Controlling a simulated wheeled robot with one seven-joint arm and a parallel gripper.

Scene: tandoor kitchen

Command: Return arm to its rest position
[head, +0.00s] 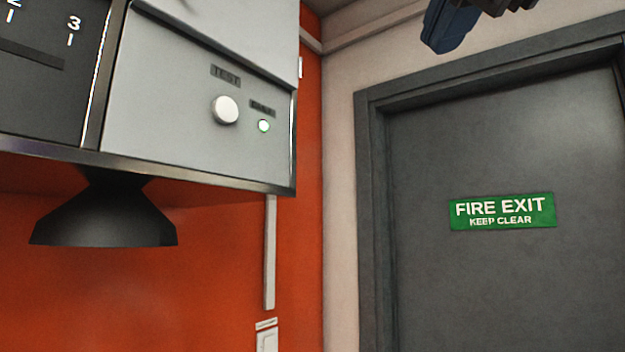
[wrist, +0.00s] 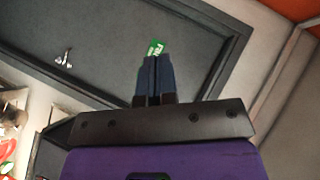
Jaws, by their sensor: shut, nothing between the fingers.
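My gripper (wrist: 154,62) is shut in the wrist view, its two dark blue fingers together with nothing between them. They point toward the grey door (wrist: 100,35) and overlap the lower part of the green sign (wrist: 155,47). In the head view my gripper (head: 442,45) shows only in part at the top edge, in front of the wall above the door frame. The rest of the arm is out of that view.
A grey panel box (head: 180,110) with a white round button (head: 225,110) and a lit green lamp (head: 264,126) hangs on the orange wall at left. A black flared hood (head: 105,215) is below it. The door (head: 430,290) bears a green FIRE EXIT KEEP CLEAR sign (head: 503,211).

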